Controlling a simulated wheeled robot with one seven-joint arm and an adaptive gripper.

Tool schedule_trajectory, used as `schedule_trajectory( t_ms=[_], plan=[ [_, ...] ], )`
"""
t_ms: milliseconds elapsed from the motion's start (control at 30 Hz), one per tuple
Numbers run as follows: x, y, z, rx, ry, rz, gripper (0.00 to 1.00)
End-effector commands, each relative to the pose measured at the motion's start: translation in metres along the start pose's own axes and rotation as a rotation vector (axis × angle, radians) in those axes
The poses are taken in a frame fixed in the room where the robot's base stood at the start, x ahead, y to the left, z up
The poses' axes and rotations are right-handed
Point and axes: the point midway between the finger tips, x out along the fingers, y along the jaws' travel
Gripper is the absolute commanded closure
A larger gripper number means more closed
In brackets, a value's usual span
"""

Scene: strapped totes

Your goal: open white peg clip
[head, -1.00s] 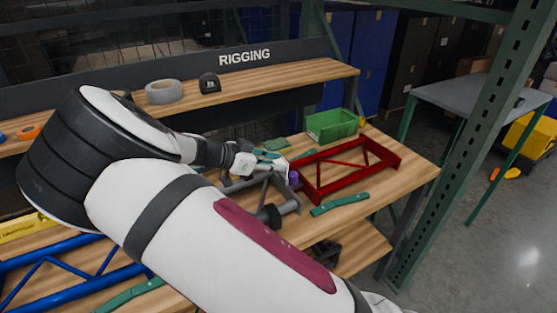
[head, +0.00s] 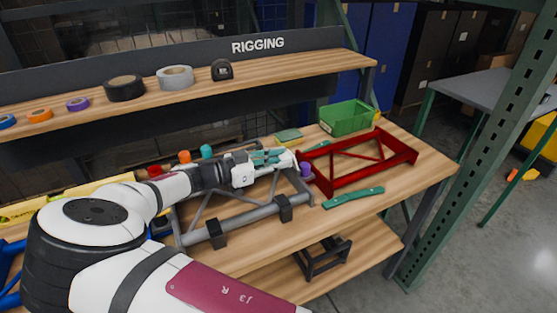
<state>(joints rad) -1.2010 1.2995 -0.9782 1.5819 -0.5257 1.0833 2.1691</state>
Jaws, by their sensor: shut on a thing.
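My gripper (head: 266,157), with teal fingers, is at the far right end of the grey tubular frame (head: 245,222) on the bench. It is shut on a small white part at its fingertips, which looks like the white peg clip (head: 287,160). The fingers hide much of the clip, and it is too small to tell whether it is open. A purple piece (head: 305,169) sits just right of it, between the grey frame and the red frame (head: 345,183).
A green bin (head: 347,118) stands behind the red frame. A teal strip-like piece (head: 353,197) lies in front of it. Orange (head: 184,157) and teal (head: 206,151) pieces stand behind my arm. Tape rolls (head: 125,88) line the shelf above. The bench's right front corner is clear.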

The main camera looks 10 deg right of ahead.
Motion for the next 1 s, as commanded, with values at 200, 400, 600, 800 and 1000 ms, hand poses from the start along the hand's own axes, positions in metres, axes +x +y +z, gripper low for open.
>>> schedule_trajectory(
  t_ms=[200, 400, 600, 800, 1000],
  plan=[
    [0.001, -0.001, 0.001, -0.001, -0.002, -0.001, 0.71],
    [0.001, 0.000, 0.001, -0.001, -0.002, 0.000, 0.53],
    [-0.001, 0.000, 0.001, -0.001, -0.002, 0.000, 0.53],
    [-0.020, -0.001, 0.001, -0.001, -0.002, -0.003, 0.53],
    [-0.061, -0.001, 0.001, 0.000, -0.002, -0.004, 0.53]
  ],
)
